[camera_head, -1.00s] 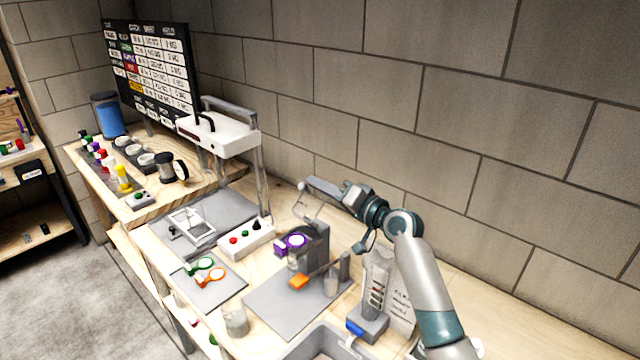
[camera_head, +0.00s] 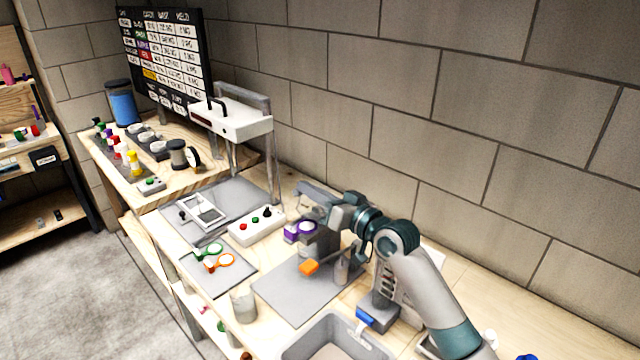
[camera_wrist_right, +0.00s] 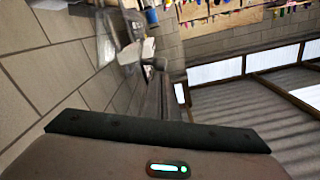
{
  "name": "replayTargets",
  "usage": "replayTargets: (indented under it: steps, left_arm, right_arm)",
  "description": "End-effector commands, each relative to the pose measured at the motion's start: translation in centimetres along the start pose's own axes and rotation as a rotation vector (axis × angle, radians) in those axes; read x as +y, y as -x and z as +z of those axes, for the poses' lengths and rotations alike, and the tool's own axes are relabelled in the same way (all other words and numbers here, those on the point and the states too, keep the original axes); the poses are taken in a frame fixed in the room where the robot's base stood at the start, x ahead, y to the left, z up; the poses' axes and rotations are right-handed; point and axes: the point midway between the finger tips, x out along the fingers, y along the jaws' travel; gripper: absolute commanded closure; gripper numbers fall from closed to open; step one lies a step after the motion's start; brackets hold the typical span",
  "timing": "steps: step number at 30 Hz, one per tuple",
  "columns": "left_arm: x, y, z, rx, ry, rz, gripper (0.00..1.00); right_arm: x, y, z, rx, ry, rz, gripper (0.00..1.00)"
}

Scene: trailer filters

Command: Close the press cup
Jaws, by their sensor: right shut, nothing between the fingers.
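The press (camera_head: 318,245) is a dark grey machine on a grey mat. It has a purple ring-shaped part (camera_head: 301,230) with a white centre on its left side and an orange piece (camera_head: 309,267) low at its front. My right gripper (camera_head: 303,189) is shut and empty, just above and behind the top of the press. It hides part of the press top and its lever, and I cannot tell whether it touches them. In the right wrist view the shut gripper (camera_wrist_right: 160,65) points away from the camera. My left gripper is not in view.
A white control box (camera_head: 257,226) with buttons stands left of the press, below a white-topped frame (camera_head: 235,122). Green and orange ring tools (camera_head: 214,257) lie on a mat. The block wall is close behind.

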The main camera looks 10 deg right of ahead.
Motion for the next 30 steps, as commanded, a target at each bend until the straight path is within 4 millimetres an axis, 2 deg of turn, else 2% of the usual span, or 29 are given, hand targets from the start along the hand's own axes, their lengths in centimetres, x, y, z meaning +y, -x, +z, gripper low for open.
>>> replayTargets:
  steps: [1, 6, 14, 30]
  left_arm:
    - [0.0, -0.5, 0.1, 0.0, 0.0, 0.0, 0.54]
    - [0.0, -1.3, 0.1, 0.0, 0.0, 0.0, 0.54]
    - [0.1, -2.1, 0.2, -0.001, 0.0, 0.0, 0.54]
    - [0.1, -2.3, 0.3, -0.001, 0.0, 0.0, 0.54]
  right_arm:
    - [-0.3, 0.1, 0.9, -0.002, 0.045, -0.002, 1.0]
    - [-1.3, 0.1, 2.9, -0.001, 0.193, -0.004, 1.0]
    - [-2.0, 0.1, 5.3, -0.001, 0.356, -0.006, 1.0]
    - [-2.3, 0.1, 6.3, -0.003, 0.429, -0.006, 1.0]
